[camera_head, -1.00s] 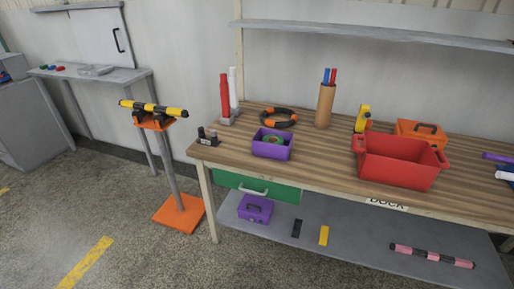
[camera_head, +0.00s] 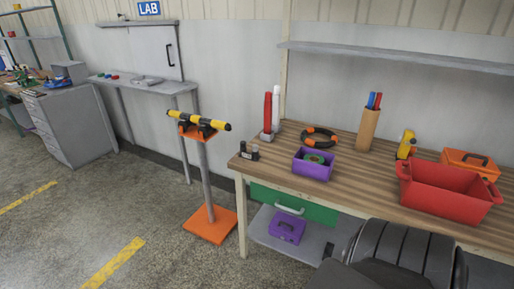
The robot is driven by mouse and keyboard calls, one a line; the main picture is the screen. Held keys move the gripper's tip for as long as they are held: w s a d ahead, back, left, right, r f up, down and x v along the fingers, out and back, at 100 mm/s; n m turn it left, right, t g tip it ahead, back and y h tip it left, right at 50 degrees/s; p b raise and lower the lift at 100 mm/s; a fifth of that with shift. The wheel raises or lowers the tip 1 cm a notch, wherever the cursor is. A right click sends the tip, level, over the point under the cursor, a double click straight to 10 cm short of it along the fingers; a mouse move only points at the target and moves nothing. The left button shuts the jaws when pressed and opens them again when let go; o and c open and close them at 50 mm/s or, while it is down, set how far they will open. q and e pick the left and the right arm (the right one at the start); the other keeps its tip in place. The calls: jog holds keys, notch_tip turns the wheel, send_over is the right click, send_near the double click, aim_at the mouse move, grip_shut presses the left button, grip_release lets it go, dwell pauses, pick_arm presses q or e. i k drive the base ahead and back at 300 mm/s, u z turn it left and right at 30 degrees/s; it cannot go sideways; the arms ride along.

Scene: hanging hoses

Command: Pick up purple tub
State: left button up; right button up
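The purple tub (camera_head: 312,166) is a small open box on the wooden workbench (camera_head: 350,190), near its left front edge. A green and dark ring-shaped item shows inside it. A dark grey arm part of mine (camera_head: 405,255) is at the lower right, in front of the bench and apart from the tub. No gripper fingers show in this view.
A red bin (camera_head: 450,194), an orange case (camera_head: 470,163), a brown cylinder holder (camera_head: 368,128) and an orange-black ring (camera_head: 319,136) stand on the bench. A purple case (camera_head: 287,229) lies on the lower shelf. An orange stand (camera_head: 209,222) is left of the bench.

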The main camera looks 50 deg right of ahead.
aim_at(314, 171)
jog(key=u, duration=0.1)
jog(key=i, duration=1.2)
jog(key=z, duration=2)
